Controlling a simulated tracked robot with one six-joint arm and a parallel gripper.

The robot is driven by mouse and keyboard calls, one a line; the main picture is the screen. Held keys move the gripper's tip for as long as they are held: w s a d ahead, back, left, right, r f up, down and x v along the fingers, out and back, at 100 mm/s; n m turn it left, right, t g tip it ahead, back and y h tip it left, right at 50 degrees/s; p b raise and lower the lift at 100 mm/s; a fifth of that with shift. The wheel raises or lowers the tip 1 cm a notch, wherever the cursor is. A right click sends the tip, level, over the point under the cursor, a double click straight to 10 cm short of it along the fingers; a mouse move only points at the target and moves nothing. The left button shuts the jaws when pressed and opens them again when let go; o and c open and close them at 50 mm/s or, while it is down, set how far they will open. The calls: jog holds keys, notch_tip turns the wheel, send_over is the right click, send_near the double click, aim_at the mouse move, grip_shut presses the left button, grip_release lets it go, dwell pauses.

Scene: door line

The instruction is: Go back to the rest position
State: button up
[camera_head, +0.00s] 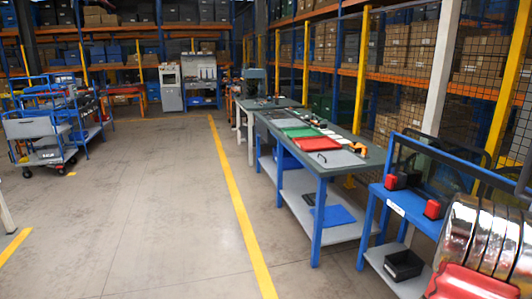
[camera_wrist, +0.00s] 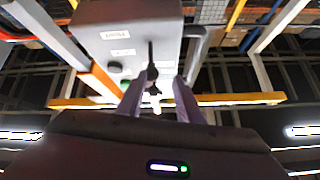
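My gripper (camera_wrist: 158,80) shows in the wrist view, where its two pale fingers stand apart. A thin dark upright piece (camera_wrist: 151,62) shows in the gap between them; I cannot tell whether it touches a finger. Beyond the fingertips is a grey box (camera_wrist: 105,62) with white labels and a round dark button. A grey bent handle (camera_wrist: 194,45) stands at the box's right side. I cannot tell how far the box is from the fingers. The head view does not show my gripper clearly.
A long workbench (camera_head: 351,160) with red and green trays stands right of centre. A blue bench (camera_head: 411,210) with red and black items is nearer, at right. Blue trolleys (camera_head: 45,130) stand at left. The floor (camera_head: 150,200) is open left of the yellow line (camera_head: 235,195).

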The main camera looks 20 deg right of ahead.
jog(key=w+d+f+n+t+y, duration=0.2)
jog(key=w+f+t+y, duration=0.15)
jog(key=f, duration=0.35)
jog(key=w+d+f+n+t+y, duration=0.2)
jog(key=w+f+n+t+y, duration=0.15)
jog(key=f, duration=0.35)
jog(key=w+a+f+n+t+y, duration=0.25)
jog(key=w+a+y, duration=0.3)
jog(key=a, duration=0.35)
jog(key=w+a+f+n+t+y, duration=0.1)
jog(key=w+a+f+n+y, duration=0.1)
jog(key=w+a+f+y, duration=0.4)
jog(key=w+a+r+n+y, duration=0.1)
jog(key=a+r+n+y, duration=0.1)
jog(key=a, duration=1.1)
jog(key=a+r+n+y, duration=0.2)
jog(key=a+n+y, duration=0.1)
jog(key=a, duration=1)
jog(key=s+a+r+n, duration=0.2)
jog(key=a+r, duration=0.1)
jog(key=a, duration=0.5)
jog(key=s+a+r+n+y, duration=0.1)
jog(key=s+a+r+n, duration=0.2)
jog(key=a, duration=0.5)
jog(key=s+a+r+n+y, duration=0.1)
jog(key=a+r, duration=0.3)
jog(key=a, duration=0.4)
jog(key=shift+s+n, duration=0.8)
jog(key=shift+n, duration=0.1)
